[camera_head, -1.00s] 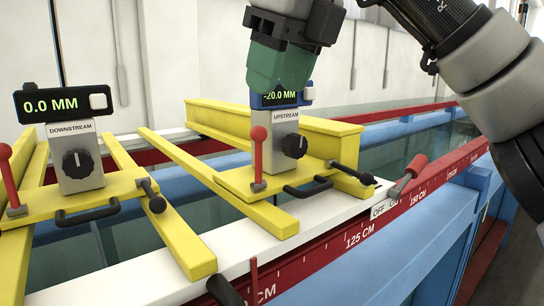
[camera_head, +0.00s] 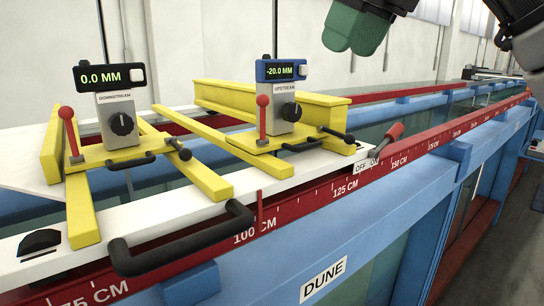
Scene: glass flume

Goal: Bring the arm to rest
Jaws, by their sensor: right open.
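My right gripper (camera_head: 357,25) is at the top of the head view, right of centre. Its green fingertips hang in the air with nothing seen between them, apart from the gauges and the flume. Part of my right arm shows at the top right corner. The upstream gauge (camera_head: 281,111) reads -20.0 MM and stands on a yellow carriage. The downstream gauge (camera_head: 121,119) reads 0.0 MM and stands on another yellow carriage to the left. My left gripper does not show.
The flume's blue rail (camera_head: 330,250) with a red centimetre scale (camera_head: 345,188) runs from lower left to far right. A black handle (camera_head: 185,245) sticks out at the front. A red lever (camera_head: 388,138) stands by the OFF label. A DUNE label (camera_head: 323,280) is below. Air above the rails at right is free.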

